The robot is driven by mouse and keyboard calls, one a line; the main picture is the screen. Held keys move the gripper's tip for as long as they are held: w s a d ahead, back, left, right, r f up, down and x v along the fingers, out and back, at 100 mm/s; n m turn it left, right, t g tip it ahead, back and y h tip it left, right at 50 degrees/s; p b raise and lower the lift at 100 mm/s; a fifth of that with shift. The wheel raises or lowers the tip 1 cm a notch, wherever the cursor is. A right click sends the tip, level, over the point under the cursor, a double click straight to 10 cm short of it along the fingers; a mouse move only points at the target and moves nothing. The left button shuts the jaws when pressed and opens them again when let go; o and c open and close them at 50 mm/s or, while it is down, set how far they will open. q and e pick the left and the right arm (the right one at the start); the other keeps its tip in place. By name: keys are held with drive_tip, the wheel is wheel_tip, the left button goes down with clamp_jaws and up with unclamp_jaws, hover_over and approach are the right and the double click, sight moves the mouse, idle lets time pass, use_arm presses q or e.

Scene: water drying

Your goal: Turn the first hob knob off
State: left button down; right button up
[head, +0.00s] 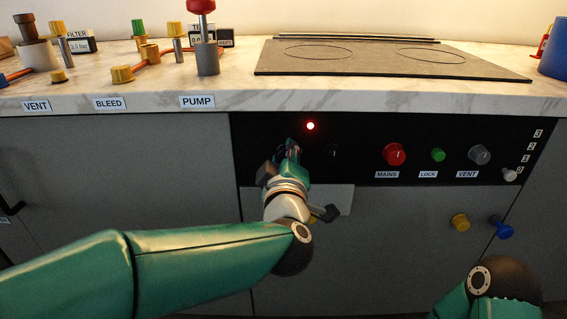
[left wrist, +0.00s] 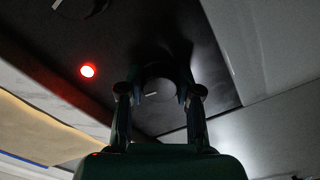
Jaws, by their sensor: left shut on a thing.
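The first hob knob (left wrist: 158,93) is a dark round knob on the black panel, with a short pale mark on its face. In the left wrist view it sits between the two fingers of my left gripper (left wrist: 159,98), which is shut on it. In the head view my left gripper (head: 288,150) is against the panel and hides this knob. A second black knob (head: 333,152) with a pale mark is just to its right. A red light (head: 310,126) glows above and between the two knobs.
The panel (head: 358,134) also carries a red MAINS knob (head: 394,154), a green LOCK knob (head: 438,155) and a grey VENT knob (head: 479,155). The hob (head: 390,62) is on the counter above. PUMP, BLEED and VENT fittings stand at the left.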

use_arm(q)
drive_tip(key=shift+a+f+n+b, duration=0.1)
drive_tip(key=shift+n+b, duration=0.25)
drive_tip(key=shift+n, duration=0.25)
drive_tip(key=shift+a+f+n+b, duration=0.1)
drive_tip(key=shift+n+b, duration=0.2)
drive_tip(key=shift+n, duration=0.3)
drive_tip(key=c, duration=0.8)
unclamp_jaws()
drive_tip(key=shift+o, duration=0.2)
drive_tip(key=shift+r, duration=0.1)
drive_tip(key=shift+d, duration=0.1)
drive_tip(key=shift+s, duration=0.1)
